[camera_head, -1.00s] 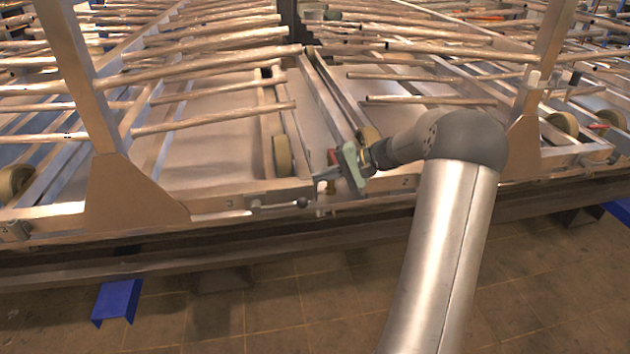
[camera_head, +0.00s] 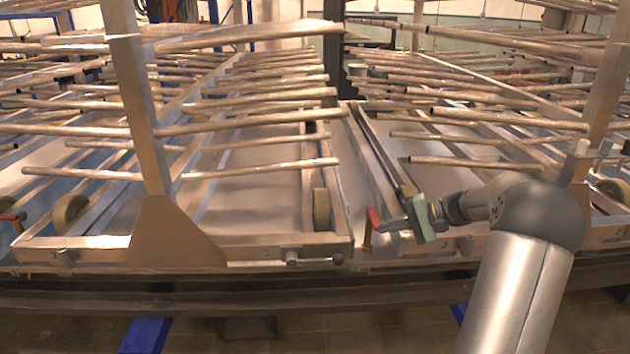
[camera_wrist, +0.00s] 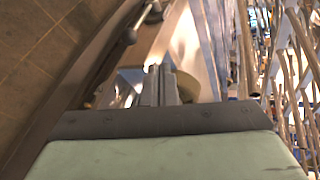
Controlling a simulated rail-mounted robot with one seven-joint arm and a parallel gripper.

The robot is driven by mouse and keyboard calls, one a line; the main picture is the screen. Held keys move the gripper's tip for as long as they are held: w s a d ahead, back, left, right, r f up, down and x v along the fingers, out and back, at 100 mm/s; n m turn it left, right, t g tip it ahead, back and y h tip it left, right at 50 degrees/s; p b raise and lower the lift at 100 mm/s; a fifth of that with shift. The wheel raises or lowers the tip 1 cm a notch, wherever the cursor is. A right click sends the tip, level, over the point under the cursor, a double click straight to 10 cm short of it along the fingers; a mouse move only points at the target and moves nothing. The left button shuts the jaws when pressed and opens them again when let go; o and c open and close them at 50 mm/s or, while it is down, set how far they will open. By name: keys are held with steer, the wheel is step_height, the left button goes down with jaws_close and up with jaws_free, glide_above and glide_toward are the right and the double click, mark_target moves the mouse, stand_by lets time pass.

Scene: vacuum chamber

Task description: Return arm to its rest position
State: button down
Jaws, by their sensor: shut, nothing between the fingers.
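My arm reaches in from the lower right in the head view. My gripper (camera_head: 386,226), on a pale green body, points left in front of the racks. It is shut and empty. In the wrist view the closed fingers (camera_wrist: 158,76) stand together above the grey plate, with nothing between them. A red handle (camera_head: 374,218) on a yellowish stem shows close to the fingertips in the head view; I cannot tell whether they touch.
The left cart frame (camera_head: 180,242) has a knobbed latch bar (camera_head: 312,259) at its corner and a wheel (camera_head: 321,209) behind it. Metal tubes (camera_head: 260,120) jut out in rows above. A dark rail (camera_head: 250,295) runs along the front. The floor is in front of it.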

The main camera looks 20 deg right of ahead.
steer(key=s+a+r+n+g+h+p, duration=0.25)
steer(key=s+a+r+p, duration=0.3)
steer(key=a, duration=0.45)
steer(key=s+a+r+n+g+h+p, duration=0.2)
steer(key=s+a+r+g+p, duration=0.25)
steer(key=a+r+p, duration=0.4)
steer(key=s+a+r+n+h+p, duration=0.2)
steer(key=s+a+h+p, duration=0.1)
steer(key=s, duration=0.6)
steer(key=s+a+r+n+h+p, duration=0.2)
steer(key=s+a+r+h+p, duration=0.1)
steer(key=s, duration=0.6)
steer(key=shift+s+a+r+n+t+p, duration=0.25)
steer(key=shift+s+a+n+p, duration=0.2)
steer(key=shift+p, duration=0.8)
